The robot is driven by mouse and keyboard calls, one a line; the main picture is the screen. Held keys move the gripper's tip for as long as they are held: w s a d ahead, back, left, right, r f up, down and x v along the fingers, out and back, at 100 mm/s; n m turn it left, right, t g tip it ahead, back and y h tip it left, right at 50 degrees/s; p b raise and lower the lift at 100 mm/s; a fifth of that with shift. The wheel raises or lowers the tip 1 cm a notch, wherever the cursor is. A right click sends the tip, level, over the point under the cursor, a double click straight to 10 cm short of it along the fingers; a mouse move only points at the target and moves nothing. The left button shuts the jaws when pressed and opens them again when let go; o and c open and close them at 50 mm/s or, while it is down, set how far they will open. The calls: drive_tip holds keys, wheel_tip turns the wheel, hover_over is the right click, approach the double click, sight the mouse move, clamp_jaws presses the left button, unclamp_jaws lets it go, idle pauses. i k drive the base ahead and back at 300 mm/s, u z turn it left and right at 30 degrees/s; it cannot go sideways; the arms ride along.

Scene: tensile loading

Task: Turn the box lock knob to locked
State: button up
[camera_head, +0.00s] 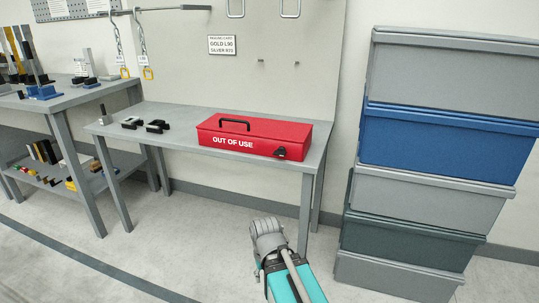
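The red box (270,130) marked "OUT OF USE" lies on the grey table (180,113), with a black handle on its lid. A small black lock knob (281,152) sits at the right end of its front face. Which way the knob is turned is too small to tell. My arm rises from the bottom edge in front of the table, with a grey end part (267,232) below and apart from the box. The fingers of my gripper cannot be made out, so its opening is unclear.
Black clamp-like parts (157,126) lie left of the box. A stack of grey, blue and green bins (430,130) stands to the right. Another workbench (60,100) with tools and a lower shelf is at the left.

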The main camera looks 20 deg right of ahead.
sight(281, 150)
drive_tip(key=u, duration=0.5)
drive_tip(key=k, duration=1.6)
drive_tip(key=z, duration=0.55)
drive_tip(key=i, duration=1)
